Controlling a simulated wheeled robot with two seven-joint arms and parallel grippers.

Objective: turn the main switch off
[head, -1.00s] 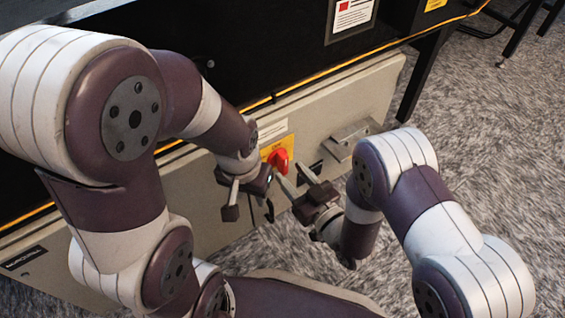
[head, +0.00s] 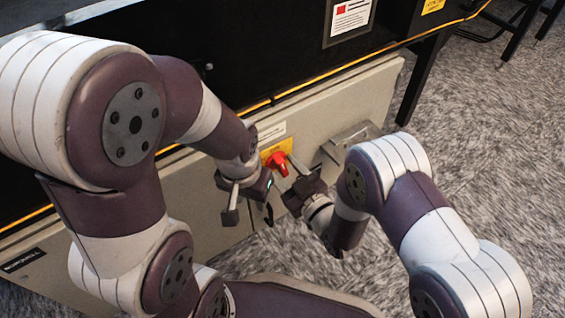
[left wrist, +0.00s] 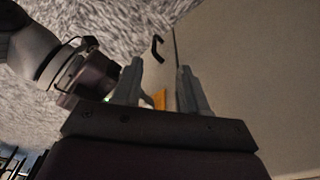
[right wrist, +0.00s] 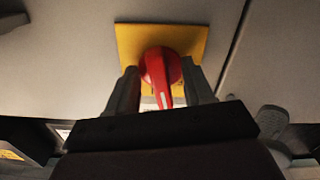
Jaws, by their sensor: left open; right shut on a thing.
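The main switch is a red rotary knob (head: 278,162) on a yellow plate (head: 284,147) on the grey cabinet front. In the right wrist view the knob (right wrist: 160,68) has a handle with a white mark pointing down the picture. My right gripper (head: 289,176) is at the switch and shut on its handle, one finger on each side. My left gripper (head: 250,210) is open and empty, in front of the cabinet to the left of the switch. The left wrist view shows its two fingers apart (left wrist: 160,75), with a bit of yellow plate between them.
The grey cabinet (head: 350,98) runs under a black machine frame with a yellow cable (head: 350,66). A grey metal box (head: 345,142) sticks out right of the switch. A dark handle (left wrist: 157,47) shows in the left wrist view.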

